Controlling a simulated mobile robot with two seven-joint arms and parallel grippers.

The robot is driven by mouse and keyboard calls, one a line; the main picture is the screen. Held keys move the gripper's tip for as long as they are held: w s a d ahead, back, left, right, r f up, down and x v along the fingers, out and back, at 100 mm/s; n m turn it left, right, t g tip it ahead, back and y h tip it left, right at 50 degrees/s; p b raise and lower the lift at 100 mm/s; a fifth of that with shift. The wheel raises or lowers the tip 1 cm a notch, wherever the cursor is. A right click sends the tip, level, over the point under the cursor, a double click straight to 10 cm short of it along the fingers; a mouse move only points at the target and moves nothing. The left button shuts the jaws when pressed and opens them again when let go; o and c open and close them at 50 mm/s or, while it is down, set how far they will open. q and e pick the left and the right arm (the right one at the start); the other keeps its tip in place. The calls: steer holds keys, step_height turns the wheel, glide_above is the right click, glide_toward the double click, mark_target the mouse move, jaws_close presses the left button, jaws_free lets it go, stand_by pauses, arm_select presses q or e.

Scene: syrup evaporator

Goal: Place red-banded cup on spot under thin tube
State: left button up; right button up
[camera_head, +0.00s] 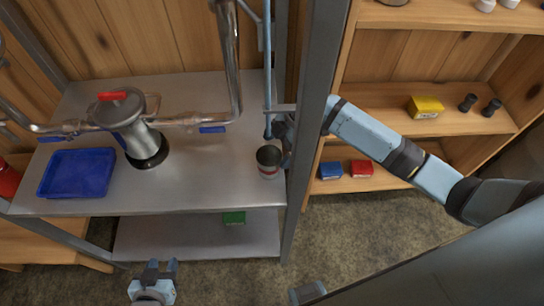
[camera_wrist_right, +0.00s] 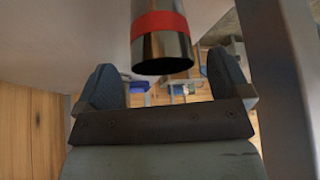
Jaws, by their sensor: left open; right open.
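The red-banded cup (camera_head: 269,161) is a small grey metal cup standing on the steel shelf (camera_head: 215,170) near its right end. Its red band shows low on its side, and in the right wrist view the cup (camera_wrist_right: 160,45) shows ahead of the fingers. The thin tube (camera_head: 268,75) is light blue and hangs down, its lower end just behind the cup's rim in the head view. My right gripper (camera_wrist_right: 166,84) is open, with its fingers either side of the cup's line; a post partly hides it in the head view. My left gripper (camera_head: 154,270) is open and empty, in front of the shelf.
A grey upright post (camera_head: 315,110) stands close right of the cup, with my right arm passing behind it. A metal vessel (camera_head: 132,125) with a red handle and a blue tray (camera_head: 77,173) are on the left. A wooden shelf unit (camera_head: 440,120) is at right.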

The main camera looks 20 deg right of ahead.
arm_select(q)
steer(key=shift+f, duration=0.3)
arm_select(e)
steer(key=v, duration=0.7)
steer(key=shift+r, duration=0.1)
